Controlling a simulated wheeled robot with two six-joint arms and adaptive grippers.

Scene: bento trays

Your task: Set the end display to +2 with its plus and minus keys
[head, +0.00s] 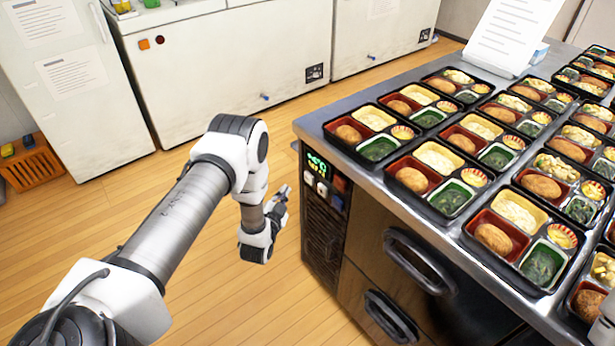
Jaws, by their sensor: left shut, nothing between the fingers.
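The end display (316,165) glows green on the end panel of the steel counter, near its top corner. Its digits are too small to read surely. Small keys (321,188) sit just below it, pale ones and a dark blue one; their plus and minus marks cannot be made out. My left gripper (284,192) is shut and empty. It appears just left of the keys in the head view, its fingertips pointing up toward the panel. A gap shows between the fingertips and the keys. My right gripper is not in view.
Many bento trays (377,148) fill the steel counter top (345,160). Drawer handles (418,262) stick out from the counter's front, and a vent grille (322,235) lies below the keys. White freezers (225,60) and an orange crate (32,165) stand beyond open wooden floor.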

